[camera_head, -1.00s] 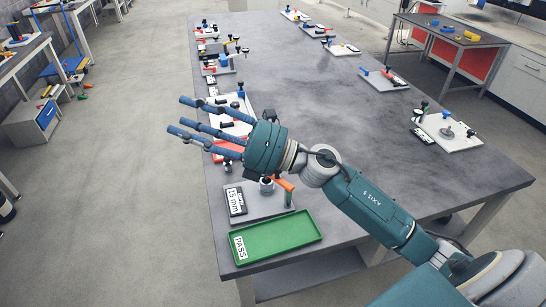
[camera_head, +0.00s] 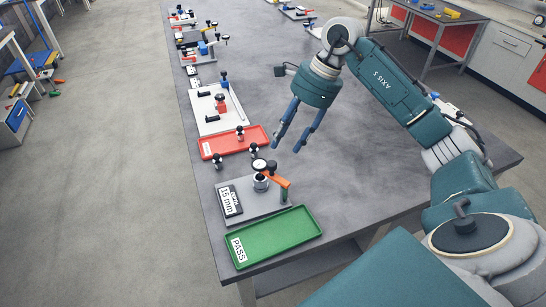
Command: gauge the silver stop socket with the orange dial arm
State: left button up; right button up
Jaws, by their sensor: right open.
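The silver stop socket (camera_head: 261,183) stands upright on a grey plate (camera_head: 262,208) near the table's left front. The orange dial arm (camera_head: 276,178) is beside and over it, with a round dial (camera_head: 260,165) at its upper end; whether the dial touches the socket I cannot tell. My right gripper (camera_head: 287,147) points down with its fingers apart, empty, above the table behind and slightly right of the dial arm. My left gripper is not in view.
A "15 mm" block (camera_head: 230,201) lies left of the socket. A green PASS tray (camera_head: 285,231) is in front and a red tray (camera_head: 224,147) behind. Several black-knobbed pieces, such as one by the tray (camera_head: 217,163), stand nearby. The table's middle (camera_head: 240,60) is clear.

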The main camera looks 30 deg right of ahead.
aim_at(272, 163)
jog(key=p+x, duration=0.2)
jog(key=x, duration=0.5)
jog(key=shift+a+f, duration=0.1)
jog(key=shift+a, duration=0.05)
jog(key=shift+w+a+f, duration=0.15)
jog(key=shift+a+f, duration=0.05)
jog(key=shift+f, duration=0.4)
grip_shut()
